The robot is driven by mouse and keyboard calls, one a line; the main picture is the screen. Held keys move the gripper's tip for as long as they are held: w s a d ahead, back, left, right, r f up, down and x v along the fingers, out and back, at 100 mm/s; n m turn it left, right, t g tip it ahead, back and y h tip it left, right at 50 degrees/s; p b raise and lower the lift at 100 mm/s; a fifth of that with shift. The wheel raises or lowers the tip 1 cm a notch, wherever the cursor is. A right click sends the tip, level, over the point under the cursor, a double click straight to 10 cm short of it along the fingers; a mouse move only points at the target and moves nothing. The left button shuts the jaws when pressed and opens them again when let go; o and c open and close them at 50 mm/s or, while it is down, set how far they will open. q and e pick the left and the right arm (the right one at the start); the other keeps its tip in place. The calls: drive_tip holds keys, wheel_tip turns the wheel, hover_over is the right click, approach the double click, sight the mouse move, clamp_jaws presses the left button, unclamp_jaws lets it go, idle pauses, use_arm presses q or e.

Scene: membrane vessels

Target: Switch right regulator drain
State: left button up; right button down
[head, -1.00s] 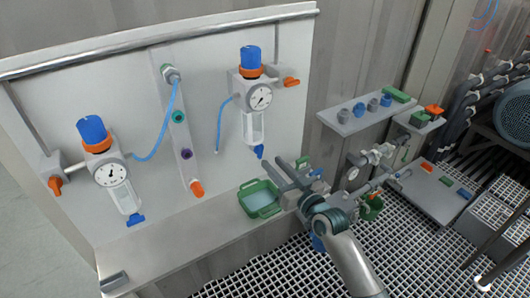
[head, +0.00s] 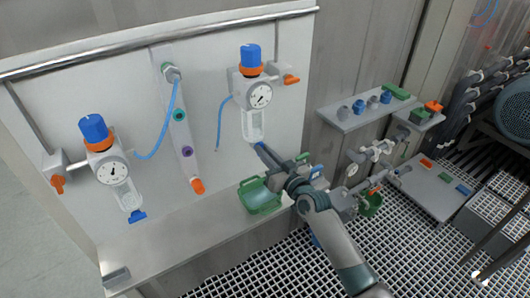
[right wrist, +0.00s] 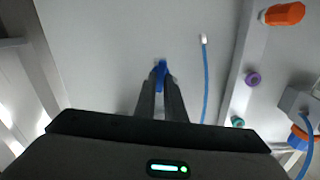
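The right regulator (head: 257,95) hangs upright on the grey panel, with a blue knob, orange ring, round gauge and clear bowl. Its blue drain is at the bottom of the bowl, mostly hidden by my fingertips in the head view. In the right wrist view the blue drain (right wrist: 161,70) shows between and just beyond the two dark fingertips. My right gripper (head: 261,148) points up and left to the drain. Its fingers (right wrist: 160,82) are close together, one on each side of the drain, with no clear gap. My left gripper is in neither view.
A green tray (head: 262,208) sits on the ledge below the right regulator. A loose blue hose (head: 220,125) hangs left of it. The left regulator (head: 108,165) and a sloping manifold bar (head: 180,130) share the panel. A shelf with small fittings (head: 345,125) is to the right.

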drive_tip(key=shift+m, duration=0.4)
drive_tip(key=shift+w+d+f+m+p, duration=0.1)
drive_tip(key=shift+m+p, duration=0.2)
drive_tip(key=shift+m, duration=3.5)
drive_tip(key=shift+w+d+f+m+p, duration=0.1)
drive_tip(key=shift+m+p, duration=0.15)
drive_tip(key=shift+m, duration=3.55)
drive_tip(key=c, duration=1.8)
unclamp_jaws()
drive_tip(key=shift+f, duration=0.1)
drive_tip(key=b+v, duration=0.2)
drive_tip(key=v, duration=1.5)
drive_tip(key=shift+s+d+b, duration=0.1)
drive_tip(key=shift+s+b, duration=0.15)
drive_tip(key=shift+b, duration=0.15)
